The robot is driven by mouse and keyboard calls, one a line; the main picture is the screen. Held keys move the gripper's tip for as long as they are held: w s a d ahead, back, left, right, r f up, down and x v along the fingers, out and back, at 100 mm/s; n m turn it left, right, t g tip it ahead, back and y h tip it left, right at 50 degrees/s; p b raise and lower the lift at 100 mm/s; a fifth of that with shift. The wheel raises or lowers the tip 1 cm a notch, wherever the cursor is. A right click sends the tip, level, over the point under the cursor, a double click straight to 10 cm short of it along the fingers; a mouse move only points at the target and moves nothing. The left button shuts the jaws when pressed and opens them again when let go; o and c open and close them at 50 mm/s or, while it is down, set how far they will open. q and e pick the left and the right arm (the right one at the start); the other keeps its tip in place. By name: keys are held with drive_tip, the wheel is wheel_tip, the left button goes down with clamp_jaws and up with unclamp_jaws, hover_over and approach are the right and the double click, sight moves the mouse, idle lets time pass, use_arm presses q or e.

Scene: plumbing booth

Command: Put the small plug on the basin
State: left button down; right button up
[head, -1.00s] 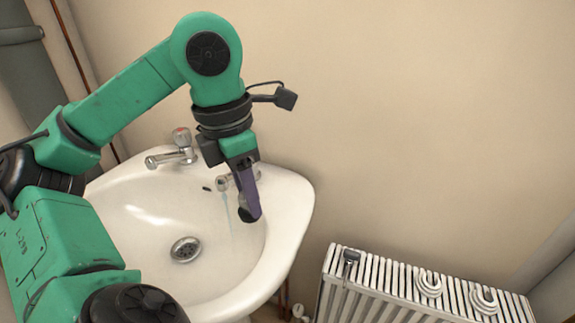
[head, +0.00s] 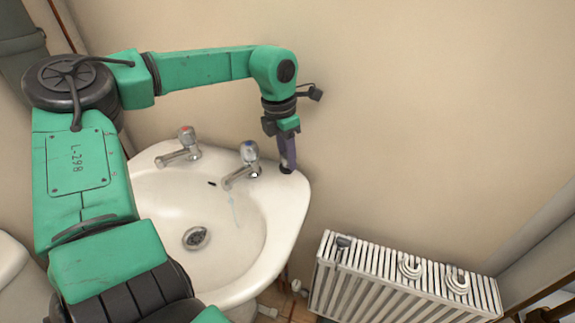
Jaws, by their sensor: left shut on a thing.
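The white basin (head: 150,196) stands against the wall, with its round drain (head: 196,238) uncovered in the bowl. My left gripper (head: 287,166) points down at the basin's back right corner, to the right of the blue-topped tap. It is shut on the small plug, which is mostly hidden between the fingers; only a dark shape shows at their tips. The tips are at or just above the rim; I cannot tell whether they touch it. My right gripper is out of view.
A red-topped tap (head: 184,146) and a blue-topped tap (head: 246,166) stand on the basin's back ledge. A white radiator (head: 400,290) at the lower right carries a dark item (head: 343,243) and two white ringed items (head: 410,268). The wall is close behind.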

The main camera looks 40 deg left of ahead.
sight(287, 168)
use_arm(q)
wheel_tip(287, 168, down, 4)
drive_tip(key=shift+f+p, duration=0.1)
drive_tip(key=shift+p, duration=0.25)
drive_tip(key=shift+w+a+f, duration=0.1)
drive_tip(key=shift+w+f, duration=0.05)
drive_tip(key=shift+f, duration=0.15)
drive_tip(key=c, duration=0.5)
unclamp_jaws()
drive_tip(key=shift+c, duration=0.2)
drive_tip(key=shift+r, duration=0.2)
drive_tip(key=r, duration=0.4)
drive_tip(key=s+r, duration=0.1)
drive_tip(key=r, duration=0.7)
drive_tip(key=shift+s+a, duration=0.2)
drive_tip(key=shift+s, duration=0.05)
drive_tip(key=shift+f, duration=0.1)
